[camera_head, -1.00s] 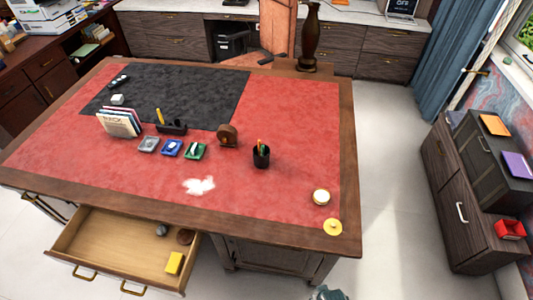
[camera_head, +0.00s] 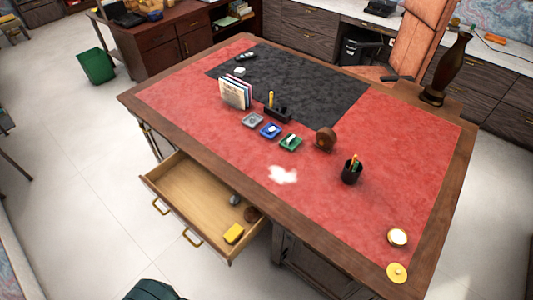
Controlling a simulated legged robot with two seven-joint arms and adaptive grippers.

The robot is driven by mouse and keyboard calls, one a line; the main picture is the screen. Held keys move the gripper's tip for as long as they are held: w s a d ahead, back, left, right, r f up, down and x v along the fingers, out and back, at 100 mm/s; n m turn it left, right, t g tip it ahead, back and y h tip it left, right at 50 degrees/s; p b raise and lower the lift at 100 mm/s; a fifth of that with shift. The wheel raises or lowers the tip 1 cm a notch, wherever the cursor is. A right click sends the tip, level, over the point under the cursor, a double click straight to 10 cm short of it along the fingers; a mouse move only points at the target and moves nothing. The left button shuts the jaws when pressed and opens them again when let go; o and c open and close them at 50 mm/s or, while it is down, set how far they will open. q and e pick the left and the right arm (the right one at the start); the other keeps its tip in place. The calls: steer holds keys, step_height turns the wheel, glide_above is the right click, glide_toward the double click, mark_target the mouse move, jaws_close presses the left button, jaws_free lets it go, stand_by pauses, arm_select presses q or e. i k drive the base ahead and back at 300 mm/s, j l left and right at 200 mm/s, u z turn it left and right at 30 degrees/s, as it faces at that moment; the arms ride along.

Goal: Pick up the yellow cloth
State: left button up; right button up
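A small yellow block-shaped thing (camera_head: 233,233), which fits the yellow cloth, lies in the front right part of the open wooden drawer (camera_head: 190,190). It looks like a compact pad; its fabric cannot be made out. A grey round thing (camera_head: 235,199) and a brown round thing (camera_head: 251,214) lie behind it. The drawer sticks out from the front of the desk. Neither of my grippers is in view. A dark green shape at the bottom edge may be part of me.
The red and black leather desk (camera_head: 200,139) carries a book stand (camera_head: 236,93), small coloured trays, a pen cup (camera_head: 352,169), a white patch (camera_head: 283,174) and a round yellow disc (camera_head: 397,273) at the near right corner. Floor left of the drawer is clear. A green bin (camera_head: 96,66) stands behind.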

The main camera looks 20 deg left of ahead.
mark_target(233, 234)
steer(key=u, duration=1.35)
